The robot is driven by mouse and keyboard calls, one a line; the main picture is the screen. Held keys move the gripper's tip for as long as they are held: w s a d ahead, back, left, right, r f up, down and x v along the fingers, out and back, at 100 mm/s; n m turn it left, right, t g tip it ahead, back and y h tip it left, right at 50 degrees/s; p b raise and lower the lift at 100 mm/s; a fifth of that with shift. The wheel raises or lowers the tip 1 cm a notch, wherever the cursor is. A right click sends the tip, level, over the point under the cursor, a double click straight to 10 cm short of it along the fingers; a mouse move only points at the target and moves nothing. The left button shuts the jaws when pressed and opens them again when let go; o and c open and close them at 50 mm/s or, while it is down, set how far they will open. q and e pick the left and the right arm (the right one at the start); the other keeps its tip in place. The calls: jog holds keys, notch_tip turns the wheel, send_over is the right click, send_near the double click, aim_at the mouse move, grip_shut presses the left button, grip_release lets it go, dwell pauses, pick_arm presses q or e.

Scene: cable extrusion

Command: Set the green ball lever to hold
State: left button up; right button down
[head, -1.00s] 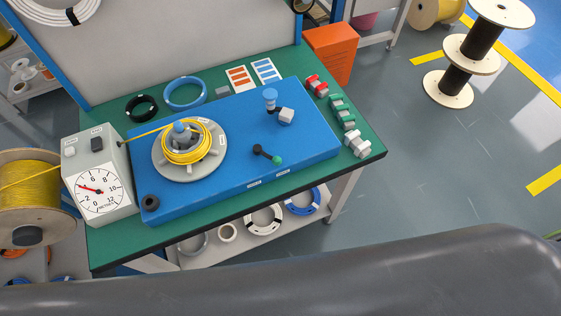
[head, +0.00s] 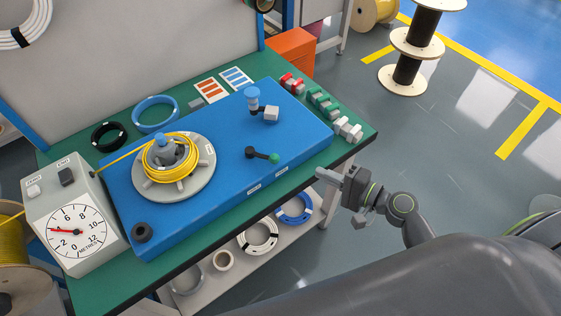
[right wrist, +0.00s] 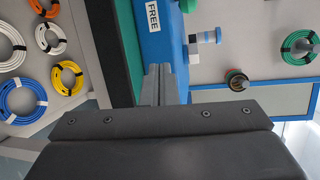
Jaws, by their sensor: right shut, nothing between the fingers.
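Two small white labels are on the block's front edge, unreadable in the head view. In the right wrist view a label (right wrist: 153,16) reads FREE. My right gripper (head: 319,173) is shut and empty, off the table's front right edge, apart from the lever. Its fingers (right wrist: 158,72) show in the right wrist view. My left gripper is not in view.
A grey turntable with a yellow cable coil (head: 170,155) and a meter box (head: 75,222) stand left. A blue-topped post (head: 252,95) rises behind the lever. Clamps (head: 347,130) line the table's right side. Cable coils (head: 258,236) lie on the shelf below.

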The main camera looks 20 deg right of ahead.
aim_at(286, 160)
jog(key=r, duration=0.1)
jog(key=a+r+y, duration=0.1)
jog(key=r, duration=0.1)
jog(key=shift+s+a+r, duration=0.2)
jog(key=shift+s+a, duration=0.1)
jog(key=shift+a, duration=0.1)
jog(key=p+x, duration=0.1)
jog(key=x, duration=0.5)
jog(key=p+x, duration=0.1)
jog(key=x, duration=0.2)
jog(key=shift+w+a+r+p, duration=0.1)
jog(key=shift+w+r+p, duration=0.05)
jog(key=shift+r+p, duration=0.2)
jog(key=shift+w+a+f, duration=0.15)
jog(key=shift+w+a, duration=0.1)
jog(key=shift+s+t, duration=0.1)
jog(key=shift+t, duration=0.2)
